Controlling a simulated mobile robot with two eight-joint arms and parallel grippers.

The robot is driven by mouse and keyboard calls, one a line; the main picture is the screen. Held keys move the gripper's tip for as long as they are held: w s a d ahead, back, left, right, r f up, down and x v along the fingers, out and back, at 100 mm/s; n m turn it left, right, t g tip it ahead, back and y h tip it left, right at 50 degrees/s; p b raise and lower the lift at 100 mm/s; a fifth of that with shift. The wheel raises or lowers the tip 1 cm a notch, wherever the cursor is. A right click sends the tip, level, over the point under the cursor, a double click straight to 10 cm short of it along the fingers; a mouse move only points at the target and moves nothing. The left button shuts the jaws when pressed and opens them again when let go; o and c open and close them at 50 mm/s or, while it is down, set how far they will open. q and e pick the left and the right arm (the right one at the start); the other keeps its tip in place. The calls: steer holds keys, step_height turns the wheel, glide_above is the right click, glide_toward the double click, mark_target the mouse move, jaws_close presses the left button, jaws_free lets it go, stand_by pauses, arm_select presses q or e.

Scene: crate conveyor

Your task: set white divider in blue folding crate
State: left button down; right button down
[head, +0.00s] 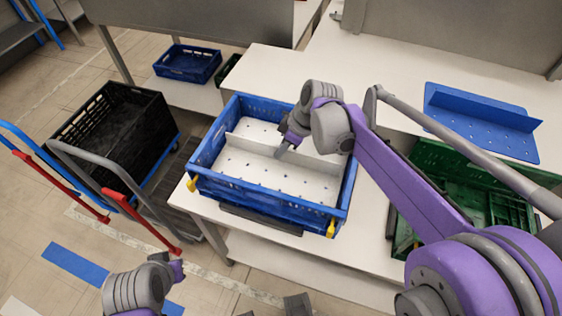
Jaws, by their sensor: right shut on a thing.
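The blue folding crate (265,207) stands open on the white table in the middle of the head view, with yellow latches at its near corners. The white divider (248,172), a holed plate with an upright wall across it, lies low inside the crate, within its walls. My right gripper (281,152) reaches down into the crate and is shut on the top edge of the divider's wall. Its wrist hides part of the divider and the crate's far right side. My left gripper (177,269) is low at the left, away from the crate; its fingers do not show clearly.
A blue divider (480,122) lies on the white surface at the right. A green crate (425,165) is partly behind my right arm. A black crate (112,125) sits on a cart with red and blue handles at left. Another blue crate (187,64) is behind.

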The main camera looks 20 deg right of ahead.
mark_target(281, 161)
steer(key=shift+f, duration=2.7)
steer(key=shift+f+b, duration=0.15)
steer(key=shift+b, duration=0.2)
steer(key=c, duration=1)
jaws_free()
steer(key=shift+r, duration=0.3)
steer(key=p+v, duration=0.1)
steer(key=v, duration=1)
steer(key=shift+s+d+r, duration=0.2)
steer(key=shift+r, duration=0.15)
